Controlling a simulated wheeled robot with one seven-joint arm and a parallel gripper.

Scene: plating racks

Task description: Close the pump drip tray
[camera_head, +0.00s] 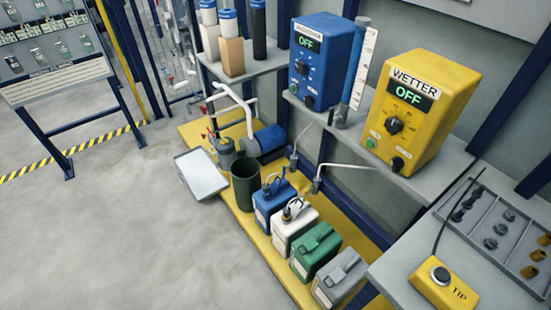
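A light grey, shallow drip tray (203,174) with a raised rim shows left of centre. It juts out past the front edge of the yellow base over the grey floor. A small handle seems to sit on its left side. Behind it stands the pump, with a blue motor (269,138), a grey body (226,155) and white pipes. The tray's back end lies close to the pump. My gripper and arm are not in view.
A dark green bin (245,188) stands just right of the tray. Several jerrycans (268,208) line the yellow base (237,213). A shelf above holds a blue control box (326,60) and a yellow one (419,108). The floor (110,235) at left is clear.

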